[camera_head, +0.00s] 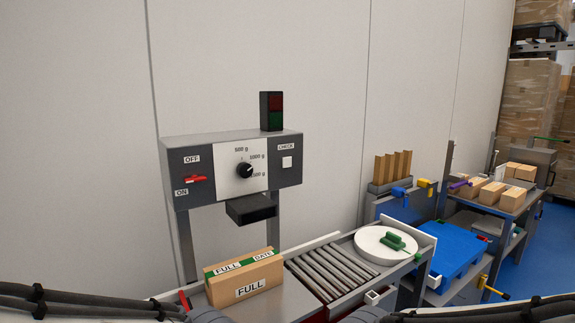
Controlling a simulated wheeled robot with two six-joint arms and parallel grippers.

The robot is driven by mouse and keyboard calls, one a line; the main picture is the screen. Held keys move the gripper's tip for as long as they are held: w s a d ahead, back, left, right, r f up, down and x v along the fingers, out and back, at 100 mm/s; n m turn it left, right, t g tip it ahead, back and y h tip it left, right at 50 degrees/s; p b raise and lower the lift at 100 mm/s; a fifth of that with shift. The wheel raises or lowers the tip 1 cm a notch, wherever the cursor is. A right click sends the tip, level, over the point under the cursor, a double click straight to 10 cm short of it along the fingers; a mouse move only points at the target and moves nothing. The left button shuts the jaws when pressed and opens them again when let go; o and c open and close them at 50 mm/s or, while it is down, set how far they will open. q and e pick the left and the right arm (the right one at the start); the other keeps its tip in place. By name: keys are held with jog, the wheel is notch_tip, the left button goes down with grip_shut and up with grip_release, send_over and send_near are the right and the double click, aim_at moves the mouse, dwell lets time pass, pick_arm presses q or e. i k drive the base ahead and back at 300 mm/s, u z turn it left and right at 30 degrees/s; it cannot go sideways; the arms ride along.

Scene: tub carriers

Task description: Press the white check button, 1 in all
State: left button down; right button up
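The white check button (287,162) is a small square on the right of the dark front of a grey control box (225,170), below a label reading CHECK. Nothing covers or touches it. My arms show only along the bottom left and bottom right edges, well below the control box. Neither gripper's fingers show in the head view.
A red OFF/ON switch (196,179) and a black knob (244,170) share the panel. A dark lamp block (271,112) stands on top. Below are a FULL carton (262,283), rollers (330,272) and a white round plate (368,247). Space before the panel is clear.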

aim_at(286, 162)
jog(key=k, duration=1.25)
jog(key=z, duration=0.75)
jog(key=i, duration=0.7)
jog(key=z, duration=0.5)
jog(key=i, duration=0.7)
jog(key=u, duration=0.9)
jog(key=i, duration=0.75)
jog(key=u, duration=0.85)
